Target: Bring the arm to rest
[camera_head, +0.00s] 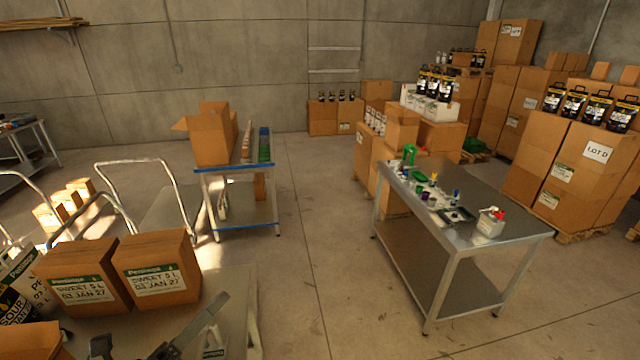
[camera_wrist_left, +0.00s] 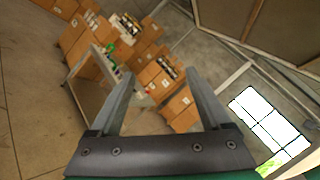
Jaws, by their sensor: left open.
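My left gripper (camera_head: 203,325) shows low at the bottom left of the head view, in front of the labelled cartons. In the left wrist view its two fingers (camera_wrist_left: 160,78) stand wide apart with nothing between them. It is open and empty. In that view the distant steel table and stacked boxes lie far beyond the fingers. My right gripper is not in either view.
Two labelled cartons (camera_head: 158,268) stand near my left gripper. Behind are a blue-edged table (camera_head: 237,168) with an open box (camera_head: 208,138) and a hand trolley (camera_head: 150,205). A steel table (camera_head: 470,232) with small items stands right. The middle floor is clear.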

